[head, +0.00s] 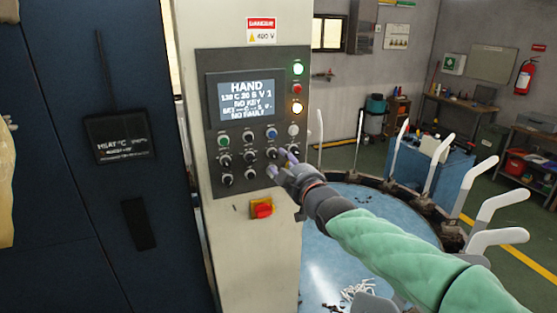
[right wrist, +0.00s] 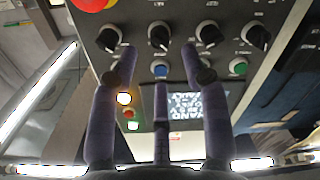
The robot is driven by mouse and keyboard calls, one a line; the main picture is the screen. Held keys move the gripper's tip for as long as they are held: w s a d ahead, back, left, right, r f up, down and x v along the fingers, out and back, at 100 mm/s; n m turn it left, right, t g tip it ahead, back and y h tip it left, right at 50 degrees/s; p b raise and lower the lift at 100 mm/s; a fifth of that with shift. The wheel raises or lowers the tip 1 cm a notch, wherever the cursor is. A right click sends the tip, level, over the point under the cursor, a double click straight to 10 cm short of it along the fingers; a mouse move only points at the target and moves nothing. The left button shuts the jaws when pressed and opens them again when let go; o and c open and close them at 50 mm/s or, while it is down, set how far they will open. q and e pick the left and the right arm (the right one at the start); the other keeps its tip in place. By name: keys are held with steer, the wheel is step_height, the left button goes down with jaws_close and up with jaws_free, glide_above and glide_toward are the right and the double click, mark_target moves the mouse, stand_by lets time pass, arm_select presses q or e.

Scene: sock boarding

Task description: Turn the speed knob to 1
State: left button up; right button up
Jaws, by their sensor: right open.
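The control panel (head: 240,110) on the pale column carries several black rotary knobs with white pointers, in two lower rows. Two of them are the left lower knob (head: 226,179) and the middle lower knob (head: 250,174). The labels are too small to read, so I cannot tell which is the speed knob. The display (head: 246,98) reads HAND, a line ending in V 1, and NO FAULT. My right gripper (head: 282,164) is open at the right end of the knob rows. In the right wrist view, its spread fingers (right wrist: 160,52) point at a black knob (right wrist: 158,38); contact is unclear.
A red and yellow switch (head: 262,208) sits below the knobs. Push buttons, including a blue one (head: 271,134), lie above them. A ring of white sock forms (head: 478,180) stands around the blue round table (head: 340,250) at right.

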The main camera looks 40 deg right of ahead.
steer(key=v, duration=0.7)
steer(key=shift+w, duration=0.1)
stand_by(0.4)
